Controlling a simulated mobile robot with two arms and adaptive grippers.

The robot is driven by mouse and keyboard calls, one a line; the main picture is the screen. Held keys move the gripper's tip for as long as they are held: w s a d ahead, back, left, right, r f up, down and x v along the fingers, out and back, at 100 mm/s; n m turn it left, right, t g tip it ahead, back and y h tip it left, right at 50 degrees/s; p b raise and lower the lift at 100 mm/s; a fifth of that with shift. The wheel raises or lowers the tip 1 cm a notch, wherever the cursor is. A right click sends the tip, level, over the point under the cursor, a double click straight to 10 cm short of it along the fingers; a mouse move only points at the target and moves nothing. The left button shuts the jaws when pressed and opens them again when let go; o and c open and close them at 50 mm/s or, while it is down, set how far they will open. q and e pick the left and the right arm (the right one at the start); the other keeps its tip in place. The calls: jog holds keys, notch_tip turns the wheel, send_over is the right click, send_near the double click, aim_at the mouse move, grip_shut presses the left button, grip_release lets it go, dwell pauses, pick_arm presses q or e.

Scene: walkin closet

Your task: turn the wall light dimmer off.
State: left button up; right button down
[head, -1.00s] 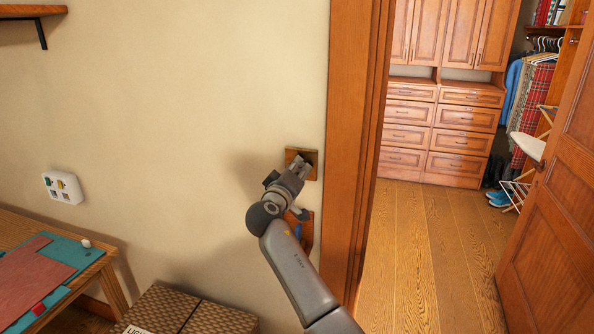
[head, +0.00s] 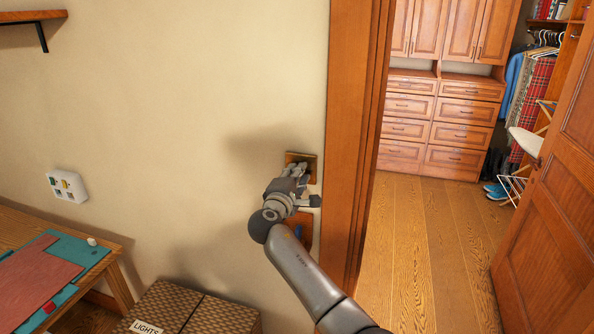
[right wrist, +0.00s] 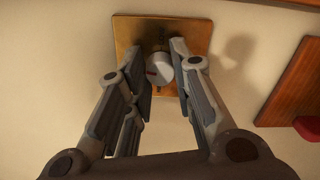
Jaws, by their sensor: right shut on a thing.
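The wall dimmer is a square brass plate (right wrist: 125,35) with a round white knob (right wrist: 161,68) that has a small red mark on its left side. In the head view the plate (head: 313,160) is on the wall just left of the door frame, and the knob is hidden by my gripper. My right gripper (head: 296,168) reaches up to the plate. In the right wrist view its two fingers (right wrist: 157,62) are on either side of the knob, shut on it. My left gripper is not in view.
A wooden wall board (right wrist: 292,85) with a red part is beside the plate in the wrist view. A white switch box (head: 67,185) is on the wall at left, above a wooden table (head: 110,268). A woven box (head: 205,318) is below. An open door (head: 550,210) is right.

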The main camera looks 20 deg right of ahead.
jog(key=shift+r+n+p, duration=0.15)
jog(key=shift+n+p, duration=0.4)
jog(key=shift+n, duration=0.45)
jog(key=c, duration=1.2)
grip_release()
jog(key=shift+c, duration=0.2)
jog(key=v, duration=1.2)
